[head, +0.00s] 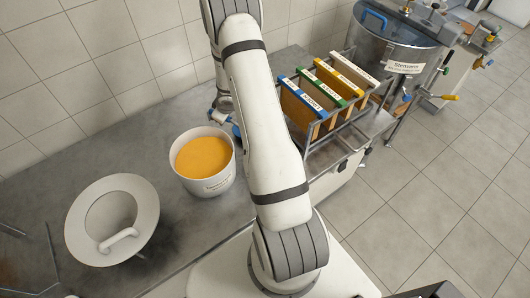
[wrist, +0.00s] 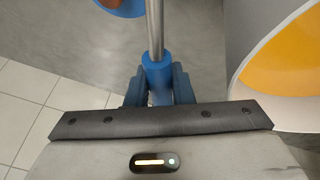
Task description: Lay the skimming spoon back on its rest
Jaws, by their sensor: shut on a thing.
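My gripper (wrist: 158,88) is shut on the blue handle of the skimming spoon (wrist: 154,30) in the wrist view. The spoon's steel shaft runs up the picture from the jaws. In the head view my arm hides most of the gripper and spoon, close to the bucket (head: 208,186).
A rack of coloured frames (head: 325,85) stands right of my arm. A steel drum (head: 385,50) is behind it. Tiled wall borders the counter.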

